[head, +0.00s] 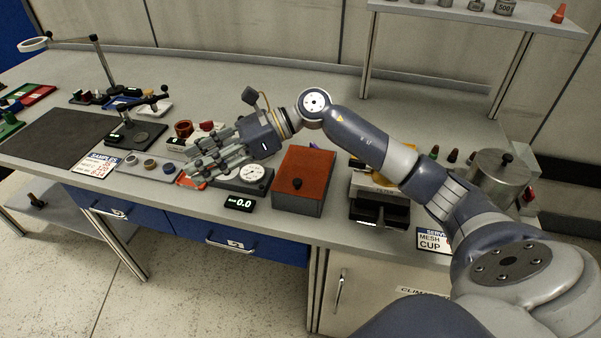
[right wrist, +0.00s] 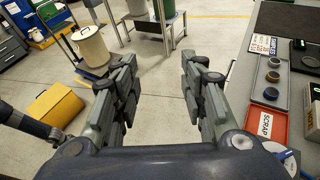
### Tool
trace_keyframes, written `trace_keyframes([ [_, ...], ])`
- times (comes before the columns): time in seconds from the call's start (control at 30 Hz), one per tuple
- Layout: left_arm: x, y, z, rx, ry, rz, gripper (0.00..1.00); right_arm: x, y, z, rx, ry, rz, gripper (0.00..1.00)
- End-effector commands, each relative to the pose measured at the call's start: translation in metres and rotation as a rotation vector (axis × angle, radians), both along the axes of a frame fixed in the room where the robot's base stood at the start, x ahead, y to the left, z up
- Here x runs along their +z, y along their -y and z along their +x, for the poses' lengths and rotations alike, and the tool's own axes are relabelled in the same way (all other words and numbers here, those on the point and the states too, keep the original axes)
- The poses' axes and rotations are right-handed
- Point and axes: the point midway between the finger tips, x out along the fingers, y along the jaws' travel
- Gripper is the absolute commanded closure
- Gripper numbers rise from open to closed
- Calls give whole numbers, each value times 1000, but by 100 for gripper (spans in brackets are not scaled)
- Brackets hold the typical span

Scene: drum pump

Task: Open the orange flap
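The orange flap (head: 306,168) is the flat top of a grey box (head: 299,205) on the bench in the head view. It lies closed, with a black knob (head: 297,184) near its front edge. My right gripper (head: 195,163) is left of the box, above the bench near the dial gauge, with its fingers pointing left. In the right wrist view its two fingers (right wrist: 160,75) are spread apart with nothing between them. The flap is not in the right wrist view.
A dial gauge (head: 251,175) and a display reading 0.0 (head: 239,203) are left of the box. A black-based device (head: 379,211) stands right of it, partly under my right arm. The red scrap tray (right wrist: 268,122) shows beside the gripper in the wrist view.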

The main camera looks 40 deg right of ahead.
Motion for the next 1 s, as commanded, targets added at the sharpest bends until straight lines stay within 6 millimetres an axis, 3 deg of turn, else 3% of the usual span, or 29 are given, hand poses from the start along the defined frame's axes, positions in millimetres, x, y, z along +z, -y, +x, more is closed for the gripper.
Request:
trace_keyframes([
  [0.13,0,0,0,-1,0,0,60,-20,69,0,98,47,-340,61],
  [0.3,0,0,0,-1,1,0,60,-27,159,-13,186,8,-656,61],
  [0.4,0,0,0,-1,1,0,60,-24,202,-24,220,-37,-776,61],
  [0.5,0,0,0,-1,1,0,60,-20,228,-34,241,-73,-845,61],
  [0.6,0,0,0,-1,1,0,60,-19,240,-39,252,-93,-876,61],
  [0.73,3,0,1,-1,1,0,60,-27,239,-40,258,-101,-883,61],
  [1.0,14,0,0,-1,1,0,60,-71,219,-40,260,-101,-880,61],
])
